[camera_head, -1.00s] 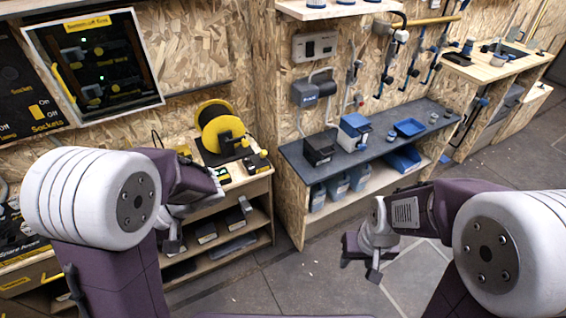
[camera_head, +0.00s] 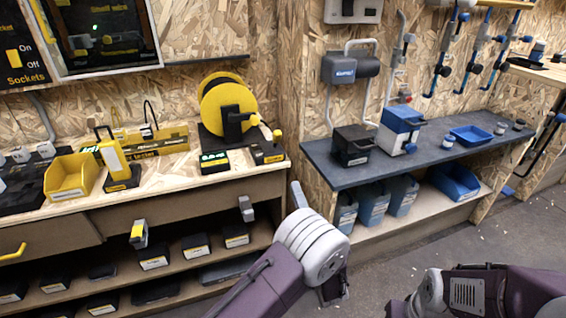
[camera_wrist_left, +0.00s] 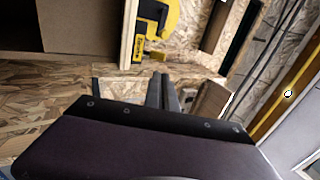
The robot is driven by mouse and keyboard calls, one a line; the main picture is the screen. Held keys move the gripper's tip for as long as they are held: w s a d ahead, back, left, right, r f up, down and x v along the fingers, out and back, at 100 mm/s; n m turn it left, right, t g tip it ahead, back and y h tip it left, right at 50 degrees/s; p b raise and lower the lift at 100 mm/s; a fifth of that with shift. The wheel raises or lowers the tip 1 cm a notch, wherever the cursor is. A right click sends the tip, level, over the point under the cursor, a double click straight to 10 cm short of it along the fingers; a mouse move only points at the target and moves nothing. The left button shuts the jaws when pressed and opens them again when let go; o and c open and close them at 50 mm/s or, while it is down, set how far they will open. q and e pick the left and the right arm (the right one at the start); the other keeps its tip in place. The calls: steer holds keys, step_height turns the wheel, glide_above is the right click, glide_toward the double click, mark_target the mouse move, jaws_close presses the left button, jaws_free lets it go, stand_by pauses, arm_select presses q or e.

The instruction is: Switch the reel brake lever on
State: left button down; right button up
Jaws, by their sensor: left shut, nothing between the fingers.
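The yellow cable reel (camera_head: 212,98) stands on a black base at the right end of the wooden workbench. A short arm with a pale yellow knob (camera_head: 277,133) sticks out at its right side, above a small black box (camera_head: 268,154). I cannot tell which part is the brake lever or how it is set. My left gripper is below and right of the reel, apart from it, mostly hidden by its own arm in the head view. In the left wrist view its fingers (camera_wrist_left: 162,92) are together and empty. My right gripper is out of view.
A yellow bin (camera_head: 72,174) and a yellow-black device (camera_head: 116,165) stand left on the bench. An upright wood panel separates it from the dark shelf (camera_head: 350,178) at right, which holds boxes and a blue tray (camera_head: 471,135).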

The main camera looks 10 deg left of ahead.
mark_target(277, 139)
arm_select(q)
steer(key=shift+r, duration=0.1)
steer(key=shift+a, duration=0.1)
steer(key=b+x, duration=0.3)
steer(key=x, duration=1.1)
